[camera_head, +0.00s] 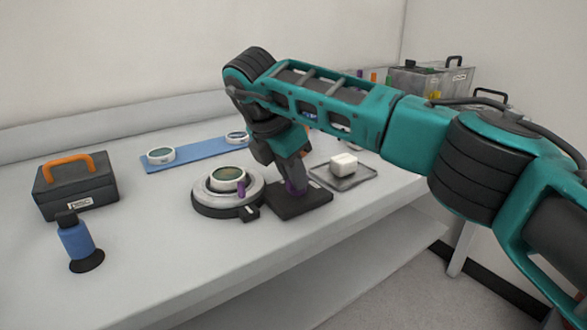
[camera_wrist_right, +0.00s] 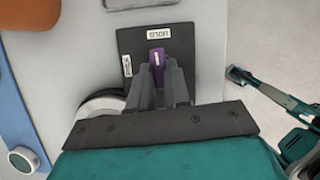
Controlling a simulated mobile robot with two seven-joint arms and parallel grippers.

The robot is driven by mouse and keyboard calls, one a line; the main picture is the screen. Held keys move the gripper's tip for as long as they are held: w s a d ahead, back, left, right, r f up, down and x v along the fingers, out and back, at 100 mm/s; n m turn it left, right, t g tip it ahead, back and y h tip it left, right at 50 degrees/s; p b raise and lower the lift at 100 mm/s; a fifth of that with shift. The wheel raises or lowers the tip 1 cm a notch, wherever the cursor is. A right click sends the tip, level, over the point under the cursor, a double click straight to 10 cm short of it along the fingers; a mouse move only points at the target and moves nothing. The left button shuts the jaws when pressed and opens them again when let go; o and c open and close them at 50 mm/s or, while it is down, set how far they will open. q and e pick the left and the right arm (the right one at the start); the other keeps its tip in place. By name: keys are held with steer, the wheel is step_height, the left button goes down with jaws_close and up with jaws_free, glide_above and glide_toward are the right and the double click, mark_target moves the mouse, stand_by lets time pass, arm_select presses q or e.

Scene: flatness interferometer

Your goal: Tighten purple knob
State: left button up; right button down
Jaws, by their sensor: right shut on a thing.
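My right gripper (camera_head: 292,178) reaches down over a black plate (camera_head: 312,201) on the table. Its fingers are shut on a purple knob (camera_wrist_right: 157,56) at the plate, and they hide much of it in the head view. A second purple piece (camera_head: 241,189) stands on the front side of the round stage (camera_head: 203,199), apart from the gripper. The stage carries a ring with a greenish glass disc (camera_head: 228,174). In the wrist view the plate bears two white labels. My left gripper is not seen in the head view.
A grey tray (camera_head: 357,180) with a white block (camera_head: 343,164) lies right of the plate. A blue mat (camera_head: 195,150) with two ringed discs lies behind. A dark case (camera_head: 76,186) and blue bottle (camera_head: 76,240) stand at left. The front table area is clear.

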steer(key=shift+m, duration=0.3)
stand_by(0.4)
steer(key=c, duration=1.1)
jaws_free()
steer(key=p+v, duration=0.3)
steer(key=v, duration=1)
steer(key=shift+w+a, duration=0.1)
steer(key=shift+w, duration=0.05)
